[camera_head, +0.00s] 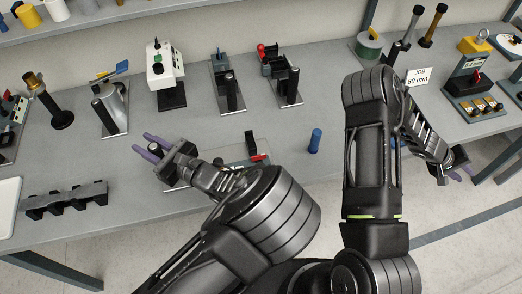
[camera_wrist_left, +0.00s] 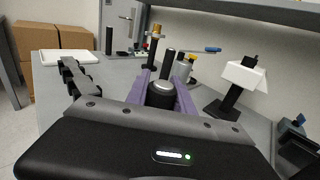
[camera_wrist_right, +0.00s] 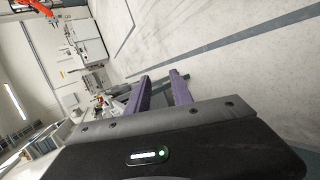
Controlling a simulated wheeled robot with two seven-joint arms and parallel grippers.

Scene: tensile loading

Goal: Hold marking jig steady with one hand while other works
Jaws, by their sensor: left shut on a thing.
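The marking jig (camera_head: 232,161) lies on the front part of the bench as a low pale base with a black upright and a red piece at its right end. My left arm hides much of it. My left gripper (camera_head: 143,144) is at the jig's left end, its purple fingers on both sides of a dark round post (camera_wrist_left: 160,94) with a silver collar, shut on it. My right gripper (camera_head: 463,173) hangs past the bench's front edge at the right, over the floor. In the right wrist view its fingers (camera_wrist_right: 160,90) are apart with nothing between them.
A blue cylinder (camera_head: 315,140) stands right of the jig. A black notched rack (camera_head: 66,200) lies to the left. Several test fixtures line the back, including a white-headed one (camera_head: 165,65). A "JOB 60 mm" card (camera_head: 418,76) is beside my right arm.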

